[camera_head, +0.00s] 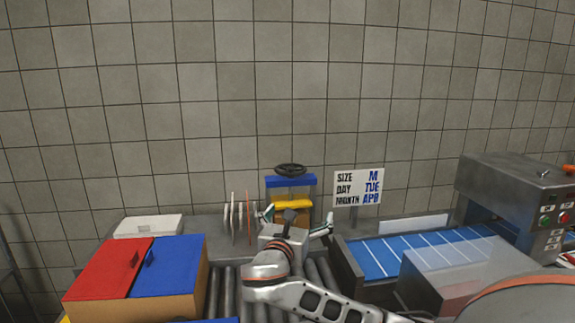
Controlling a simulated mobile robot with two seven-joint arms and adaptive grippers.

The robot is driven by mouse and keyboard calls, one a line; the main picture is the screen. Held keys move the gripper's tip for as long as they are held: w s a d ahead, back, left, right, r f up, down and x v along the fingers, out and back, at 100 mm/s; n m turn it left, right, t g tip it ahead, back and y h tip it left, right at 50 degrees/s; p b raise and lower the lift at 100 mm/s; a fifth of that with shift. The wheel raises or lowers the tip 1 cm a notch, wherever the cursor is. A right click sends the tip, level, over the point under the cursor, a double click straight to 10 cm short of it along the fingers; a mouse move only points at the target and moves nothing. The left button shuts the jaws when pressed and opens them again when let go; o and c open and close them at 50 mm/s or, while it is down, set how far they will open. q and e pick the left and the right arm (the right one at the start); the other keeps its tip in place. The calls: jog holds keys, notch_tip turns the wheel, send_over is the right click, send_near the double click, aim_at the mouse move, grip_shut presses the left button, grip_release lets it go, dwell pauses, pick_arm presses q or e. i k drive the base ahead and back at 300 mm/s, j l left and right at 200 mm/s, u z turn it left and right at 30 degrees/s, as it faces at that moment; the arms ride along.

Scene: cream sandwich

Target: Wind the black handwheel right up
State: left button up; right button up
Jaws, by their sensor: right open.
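The black handwheel (290,169) lies flat on top of a small press with a blue top beam (291,181) and a yellow plate (293,202) below it. My right gripper (298,215) is open, with its fingers spread wide in front of the press. It sits lower than the handwheel in the picture and does not touch it. The gripper and my right arm hide the lower part of the press. My left gripper is not in view.
Red and blue lidded boxes (166,262) stand at the left, a white box (148,226) behind them. Upright discs (239,218) stand left of the press. A sign (358,186), a blue conveyor (420,250) and a grey machine (515,190) are at the right. Rollers (224,290) run in front.

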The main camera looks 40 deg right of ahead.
aim_at(289, 172)
jog(key=i+l, duration=0.6)
jog(key=i, duration=0.15)
